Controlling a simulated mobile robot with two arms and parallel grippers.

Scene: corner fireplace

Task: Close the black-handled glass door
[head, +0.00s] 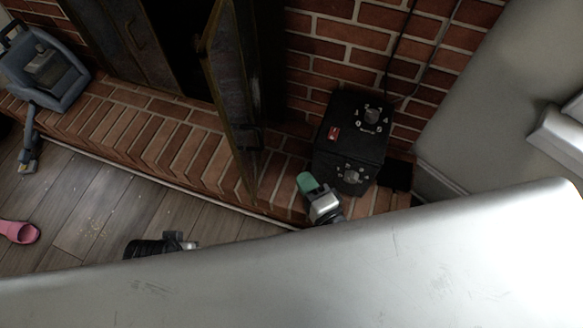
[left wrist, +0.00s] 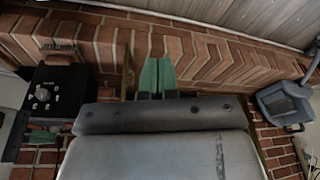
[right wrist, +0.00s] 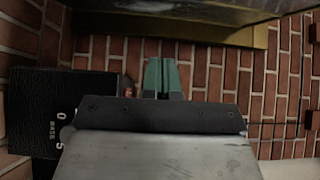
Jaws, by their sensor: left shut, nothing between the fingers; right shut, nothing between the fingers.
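The glass door (head: 230,85) has a dark pane and a worn brass-coloured frame. It stands swung open from the fireplace, out over the brick hearth. My right gripper (head: 306,183) has green fingertips and is shut and empty, right of the door's lower end and beside the black box. In the right wrist view its fingers (right wrist: 160,76) point towards a brass-edged panel (right wrist: 190,32), apparently the door. My left gripper's fingers (left wrist: 157,76) are shut and empty over the hearth, near a thin brass edge (left wrist: 128,72).
A black box with dials (head: 350,140) stands on the hearth (head: 180,135) against the brick wall. A closed dark panel with a handle (head: 125,40) is left of the opening. A blue-grey vacuum (head: 45,75) and a pink slipper (head: 20,232) are at left.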

